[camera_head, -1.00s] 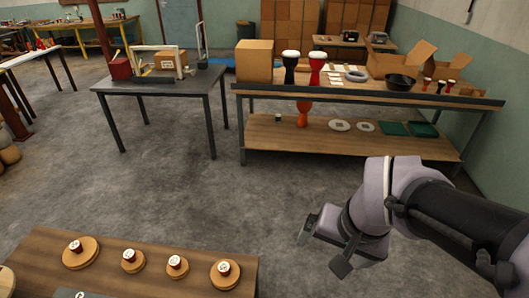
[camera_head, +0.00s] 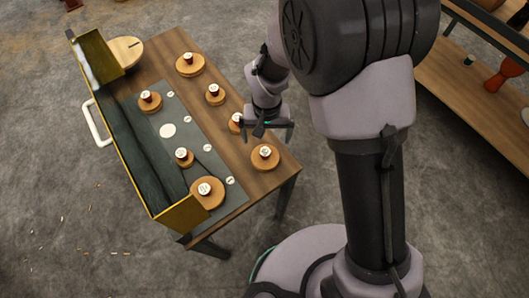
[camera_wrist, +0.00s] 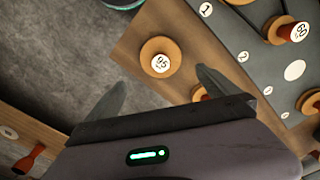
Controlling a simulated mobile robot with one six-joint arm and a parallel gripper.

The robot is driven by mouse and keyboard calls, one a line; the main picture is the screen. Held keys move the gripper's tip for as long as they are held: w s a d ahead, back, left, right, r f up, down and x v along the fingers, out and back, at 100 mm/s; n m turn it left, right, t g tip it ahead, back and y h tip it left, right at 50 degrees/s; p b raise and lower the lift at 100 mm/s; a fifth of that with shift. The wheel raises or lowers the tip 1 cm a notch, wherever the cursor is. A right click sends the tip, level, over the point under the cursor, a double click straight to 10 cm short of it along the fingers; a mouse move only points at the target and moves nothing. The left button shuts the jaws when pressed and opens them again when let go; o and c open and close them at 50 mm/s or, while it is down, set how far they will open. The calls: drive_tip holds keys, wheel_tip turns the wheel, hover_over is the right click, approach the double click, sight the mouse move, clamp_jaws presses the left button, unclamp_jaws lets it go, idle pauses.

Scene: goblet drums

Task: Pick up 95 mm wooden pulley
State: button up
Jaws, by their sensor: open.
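The pulley marked 95 (camera_wrist: 161,62) is a round wooden disc with a raised hub and a white label. It lies flat on the brown table (camera_wrist: 150,28). In the head view it appears to be the pulley (camera_head: 265,157) at the table's near right corner. My gripper (camera_head: 267,128) is above the table beside it. In the wrist view my two fingers (camera_wrist: 162,82) are spread and empty, with the pulley beyond the gap between their tips. Another pulley (camera_head: 236,122) sits close to my gripper and is partly hidden by it.
A dark mat (camera_head: 222,205) with numbered white spots holds several pulleys, including one marked 60 (camera_wrist: 292,31). A yellow-sided open case (camera_head: 95,52) borders the mat.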

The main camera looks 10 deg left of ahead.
sight(265, 151)
wheel_tip(265, 151, down, 6)
drive_tip(key=shift+r+b, duration=0.1)
drive_tip(key=shift+b, duration=0.65)
drive_tip(key=f, duration=0.2)
drive_tip(key=f+b, duration=0.2)
drive_tip(key=f, duration=0.1)
drive_tip(key=shift+s+a+f, duration=0.1)
drive_tip(key=shift+s+f, duration=0.15)
drive_tip(key=shift+f, duration=0.05)
drive_tip(key=shift+r, duration=0.15)
drive_tip(key=shift+c, duration=0.4)
